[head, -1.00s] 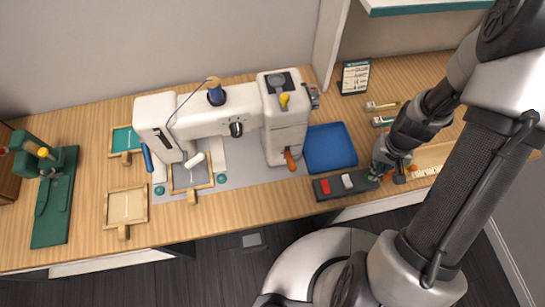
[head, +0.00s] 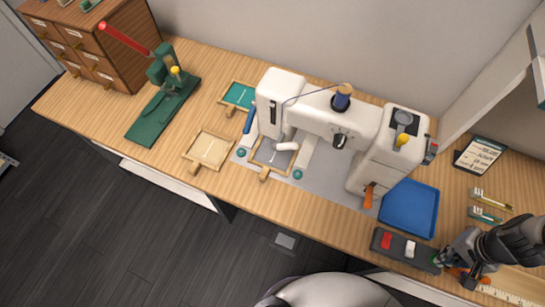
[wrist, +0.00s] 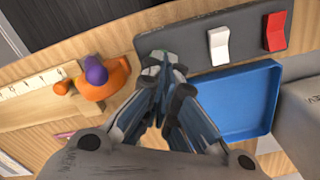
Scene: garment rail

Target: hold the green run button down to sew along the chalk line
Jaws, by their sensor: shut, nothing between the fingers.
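The dark control box (head: 398,254) lies at the table's front edge, with a red switch (head: 386,241) and a white switch (head: 409,249); both also show in the wrist view. My gripper (head: 443,262) is shut and empty, its tips at the box's right end in the head view. In the wrist view the closed fingertips (wrist: 163,62) overlap the box end. Only a trace of green shows by the tips; the run button is mostly hidden, and I cannot tell whether it is pressed. The white sewing machine (head: 374,130) stands behind, with a framed grey cloth (head: 265,158) under its head.
A blue tray (head: 409,207) lies right of the machine, behind the box. An orange and purple object (wrist: 104,78) and a ruler (wrist: 22,88) are near my gripper. Spare frames (head: 208,149), a green press (head: 163,95) and a drawer cabinet (head: 95,45) stand left.

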